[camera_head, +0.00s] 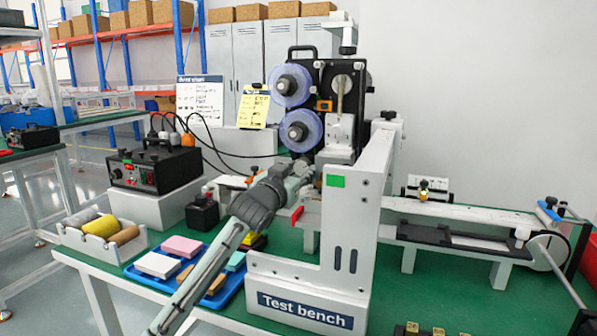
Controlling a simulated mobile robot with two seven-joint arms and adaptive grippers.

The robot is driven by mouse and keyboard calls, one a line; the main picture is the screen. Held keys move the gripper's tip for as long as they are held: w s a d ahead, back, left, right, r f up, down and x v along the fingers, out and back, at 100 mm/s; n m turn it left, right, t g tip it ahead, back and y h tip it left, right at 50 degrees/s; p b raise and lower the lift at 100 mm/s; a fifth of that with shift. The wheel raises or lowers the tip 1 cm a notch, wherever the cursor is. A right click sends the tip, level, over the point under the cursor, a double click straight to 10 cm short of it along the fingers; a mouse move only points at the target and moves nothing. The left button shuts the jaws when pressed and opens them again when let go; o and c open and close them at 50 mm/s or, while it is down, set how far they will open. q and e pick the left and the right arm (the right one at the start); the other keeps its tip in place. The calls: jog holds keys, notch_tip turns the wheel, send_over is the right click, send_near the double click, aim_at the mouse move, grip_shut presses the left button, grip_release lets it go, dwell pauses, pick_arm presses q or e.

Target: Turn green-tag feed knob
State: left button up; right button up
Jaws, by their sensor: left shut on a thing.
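My left arm reaches in from the bottom, and my left gripper (303,178) is at the machine just left of the tag. It is shut on the feed knob, which the fingers mostly hide, so its turn angle cannot be read. My right gripper cannot be made out.
Two blue-rimmed reels (290,85) sit above my gripper. A blue tray (222,292) with coloured blocks and a rack of rolls (104,226) lie to the left. A black control box (155,168) stands behind. A long rail (465,211) extends right.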

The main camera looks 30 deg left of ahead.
pick_arm(q)
jog(key=o, duration=1.1)
jog(key=shift+o, duration=0.2)
jog(key=shift+s, duration=0.1)
jog(key=v, duration=1.1)
jog(key=shift+s+d, duration=0.2)
jog(key=shift+s, duration=0.2)
